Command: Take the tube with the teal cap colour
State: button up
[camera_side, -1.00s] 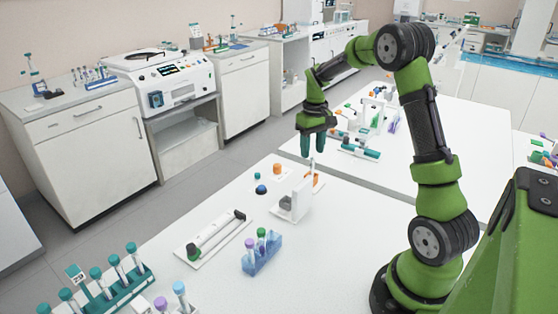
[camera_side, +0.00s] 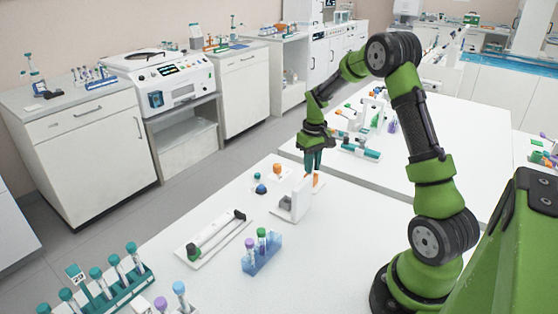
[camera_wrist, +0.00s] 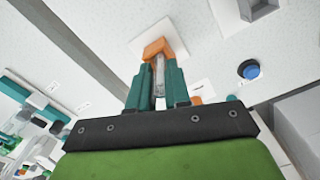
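My gripper (camera_side: 314,168) points down over a white plate with an orange part at the near table's far end. Its two teal fingers stand close together. In the wrist view my gripper (camera_wrist: 158,82) has a clear tube (camera_wrist: 158,72) between its fingers, and they look closed on it. The tube stands upright by the orange holder (camera_wrist: 157,47). Its cap colour is hidden by the fingers. Teal-capped tubes (camera_side: 114,261) stand in a teal rack (camera_side: 119,290) at the front left, far from my gripper.
A white stand (camera_side: 294,202) is close beside my gripper. A blue rack (camera_side: 262,255) holds purple- and green-capped tubes. A white tray with a dark rail (camera_side: 215,236) lies left of it. A blue button (camera_side: 261,189) is nearby. The table's right part is clear.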

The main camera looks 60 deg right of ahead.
grip_shut()
jog(key=shift+r, duration=0.6)
notch_tip(320, 180, up, 2)
jog(key=shift+r, duration=0.25)
jog(key=s+a+r, duration=0.1)
jog(key=s+a, duration=0.7)
jog(key=s, duration=0.5)
jog(key=shift+s+a+r, duration=0.15)
jog(key=shift+s+a, duration=0.15)
jog(key=shift+r, duration=0.2)
